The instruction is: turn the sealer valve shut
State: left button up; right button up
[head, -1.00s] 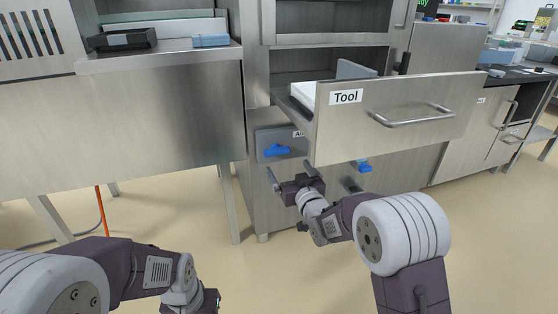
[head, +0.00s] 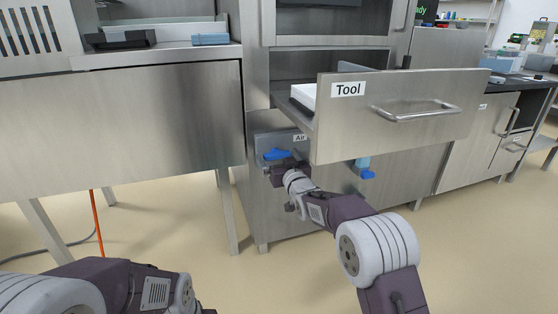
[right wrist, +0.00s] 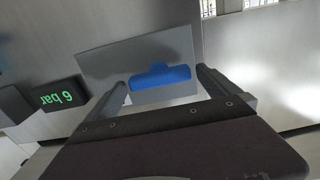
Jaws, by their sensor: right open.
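The blue valve handle (head: 277,154) sits on a grey plate (head: 262,142) labelled "Air" on the sealer's front, below the open drawer. In the head view the handle lies roughly level. My right gripper (head: 284,165) is at the handle, partly in front of it. In the right wrist view the blue handle (right wrist: 160,76) shows between the two fingers of my open right gripper (right wrist: 163,88); I cannot tell whether they touch it. My left arm shows at the lower left of the head view, but its fingertips are out of view.
The open drawer marked "Tool" (head: 400,145) juts out above my right arm. A second blue handle (head: 366,174) is below it to the right. A display reading "6 bar" (right wrist: 58,98) is beside the plate. A steel bench (head: 120,125) stands left.

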jog(key=c, duration=1.3)
jog(key=shift+r+m+p, duration=0.25)
jog(key=shift+m+p, duration=1.15)
jog(key=shift+p, duration=0.1)
jog(key=m+p, duration=0.4)
jog(key=m, duration=0.1)
jog(key=shift+d+f, duration=0.1)
jog(key=shift+d, duration=0.05)
jog(key=m+p, duration=0.3)
jog(key=m, duration=0.2)
jog(key=shift+f, duration=0.1)
jog(key=shift+d+f+m+p, duration=0.15)
jog(key=shift+m+p, duration=0.65)
jog(key=shift+m, duration=0.45)
jog(key=shift+a+f+m+p, duration=0.15)
jog(key=shift+m+p, duration=0.6)
jog(key=shift+m, duration=0.5)
jog(key=shift+d, duration=0.1)
jog(key=o, duration=1.3)
